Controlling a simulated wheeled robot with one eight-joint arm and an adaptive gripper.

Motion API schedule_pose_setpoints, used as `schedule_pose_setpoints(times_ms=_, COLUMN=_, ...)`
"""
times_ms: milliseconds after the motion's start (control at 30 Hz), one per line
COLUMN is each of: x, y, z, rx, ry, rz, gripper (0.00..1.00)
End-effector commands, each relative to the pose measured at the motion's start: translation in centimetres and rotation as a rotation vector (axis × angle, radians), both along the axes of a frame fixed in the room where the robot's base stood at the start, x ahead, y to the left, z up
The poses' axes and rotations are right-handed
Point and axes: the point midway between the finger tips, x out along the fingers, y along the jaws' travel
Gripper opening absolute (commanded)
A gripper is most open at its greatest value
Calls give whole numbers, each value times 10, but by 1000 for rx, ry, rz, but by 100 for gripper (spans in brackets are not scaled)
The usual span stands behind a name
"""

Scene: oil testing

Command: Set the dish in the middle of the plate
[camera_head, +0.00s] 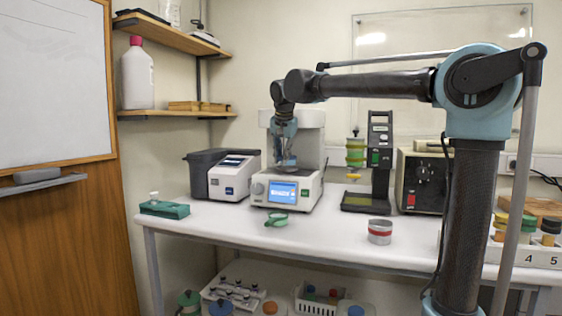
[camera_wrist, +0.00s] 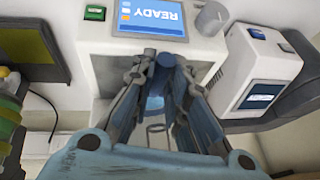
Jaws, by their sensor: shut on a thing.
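My gripper (camera_head: 286,163) points down at the front of a white tester (camera_head: 312,190) with a lit screen. In the wrist view, the fingers (camera_wrist: 163,62) reach close to the screen's edge, which reads READY upside down. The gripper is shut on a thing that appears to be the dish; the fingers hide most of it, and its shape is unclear. I cannot make out the plate; the gripper covers the middle of the tester in the head view.
A dark grey instrument (camera_head: 220,176) stands left of the tester, a black stand (camera_head: 380,160) right. The bench's front middle is mostly clear.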

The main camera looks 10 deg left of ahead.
Motion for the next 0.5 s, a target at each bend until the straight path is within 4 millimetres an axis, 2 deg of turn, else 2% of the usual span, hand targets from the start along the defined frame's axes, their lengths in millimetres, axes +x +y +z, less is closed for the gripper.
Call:
schedule_pose_setpoints(times_ms=167, x=13, y=4, z=0, rx=-1, ry=0, rz=0, gripper=0)
schedule_pose_setpoints(times_ms=333, x=35, y=12, z=0, rx=-1, ry=-1, rz=-1, gripper=0)
schedule_pose_setpoints(times_ms=400, x=32, y=12, z=-11, rx=0, ry=0, rz=1, gripper=0)
schedule_pose_setpoints(times_ms=500, x=32, y=11, z=-15, rx=0, ry=0, rz=1, gripper=0)
